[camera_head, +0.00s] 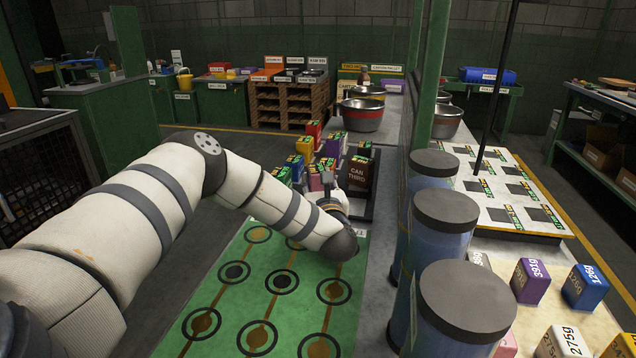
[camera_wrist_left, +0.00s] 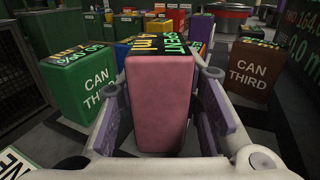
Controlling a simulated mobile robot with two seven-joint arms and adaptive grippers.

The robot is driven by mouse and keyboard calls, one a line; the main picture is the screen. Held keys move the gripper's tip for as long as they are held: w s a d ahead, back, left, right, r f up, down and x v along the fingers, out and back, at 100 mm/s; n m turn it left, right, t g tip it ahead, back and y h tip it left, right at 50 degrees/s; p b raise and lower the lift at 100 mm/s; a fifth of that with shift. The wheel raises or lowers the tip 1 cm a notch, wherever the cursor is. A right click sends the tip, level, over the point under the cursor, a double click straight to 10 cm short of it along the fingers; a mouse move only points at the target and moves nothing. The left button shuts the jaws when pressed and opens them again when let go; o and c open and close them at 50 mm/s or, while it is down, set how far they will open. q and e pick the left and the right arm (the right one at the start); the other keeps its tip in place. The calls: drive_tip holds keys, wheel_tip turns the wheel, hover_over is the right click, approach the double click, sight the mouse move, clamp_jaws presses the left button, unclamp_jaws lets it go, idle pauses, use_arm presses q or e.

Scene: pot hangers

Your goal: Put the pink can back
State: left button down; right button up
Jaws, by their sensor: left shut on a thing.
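The pink can (camera_wrist_left: 157,100) stands upright in the middle of the left wrist view, between the purple pads of my left gripper (camera_wrist_left: 162,115). The gripper is shut on it. In the head view the pink can (camera_head: 315,178) shows only in part beside my left gripper (camera_head: 328,183), at the near edge of a group of coloured cans. Whether its base touches the surface below is hidden. My right gripper is in neither view.
A green can (camera_wrist_left: 82,85) stands left of the pink can and a brown can (camera_wrist_left: 255,68) stands right. More coloured cans stand close behind. The green mat (camera_head: 215,312) with ringed spots lies under my left arm. Blue cylinders (camera_head: 440,245) with dark tops stand to its right.

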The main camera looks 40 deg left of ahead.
use_arm(q)
drive_tip(key=shift+f, duration=0.15)
drive_tip(key=c, duration=1.1)
unclamp_jaws()
drive_tip(key=shift+r, duration=0.25)
drive_tip(key=v, duration=1.2)
drive_tip(key=shift+p, duration=0.35)
drive_tip(key=shift+f, duration=0.1)
